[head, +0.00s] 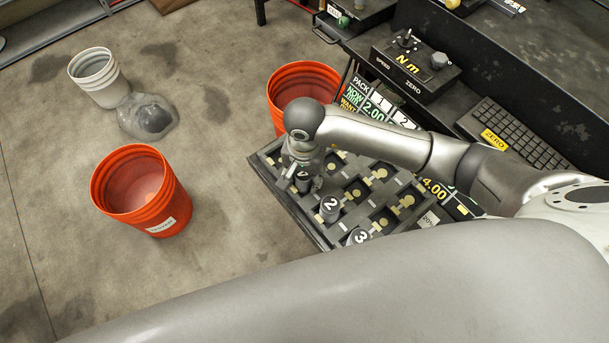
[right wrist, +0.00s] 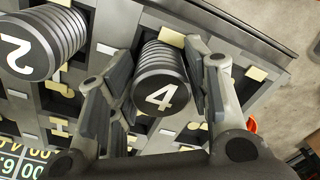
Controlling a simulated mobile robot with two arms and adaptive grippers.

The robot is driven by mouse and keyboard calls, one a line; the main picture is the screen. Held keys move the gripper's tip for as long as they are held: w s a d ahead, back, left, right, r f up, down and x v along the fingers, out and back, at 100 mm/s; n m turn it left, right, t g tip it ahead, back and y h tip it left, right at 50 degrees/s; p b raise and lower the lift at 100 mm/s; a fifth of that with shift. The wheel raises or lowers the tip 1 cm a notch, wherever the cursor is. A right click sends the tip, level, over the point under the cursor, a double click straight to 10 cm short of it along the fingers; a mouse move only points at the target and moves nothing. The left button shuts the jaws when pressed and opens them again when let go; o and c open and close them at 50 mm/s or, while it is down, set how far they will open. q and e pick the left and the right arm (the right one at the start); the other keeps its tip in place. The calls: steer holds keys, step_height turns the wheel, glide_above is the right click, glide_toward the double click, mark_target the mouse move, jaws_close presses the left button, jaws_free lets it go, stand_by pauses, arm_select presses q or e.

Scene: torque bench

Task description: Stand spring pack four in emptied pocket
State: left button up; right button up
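Spring pack four, a dark ribbed cylinder with a white 4 on its end (right wrist: 162,92), is between the two fingers of my right gripper (right wrist: 160,85). The pads appear to press on both its sides. In the head view my right gripper (head: 302,168) points down over the left end of the near row of the black pocketed tray (head: 290,203). The pack's dark body (head: 303,183) shows below it. I cannot tell whether its base rests on the pocket floor. Pack two (head: 329,208) and pack three (head: 358,237) stand in the same row. My left gripper is out of view.
An orange bucket (head: 140,190) stands on the floor to the left, another (head: 290,88) behind the tray. A control box (head: 412,68) and keyboard (head: 515,130) are on the bench at right.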

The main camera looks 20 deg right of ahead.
steer(key=o, duration=0.3)
steer(key=shift+s+f, duration=0.2)
steer(key=shift+f, duration=0.55)
steer(key=shift+r, duration=0.2)
steer(key=shift+r+p, duration=0.25)
steer(key=shift+p, duration=0.15)
step_height(320, 180, up, 13)
steer(key=shift+w+p, duration=0.2)
steer(key=shift+p, duration=0.1)
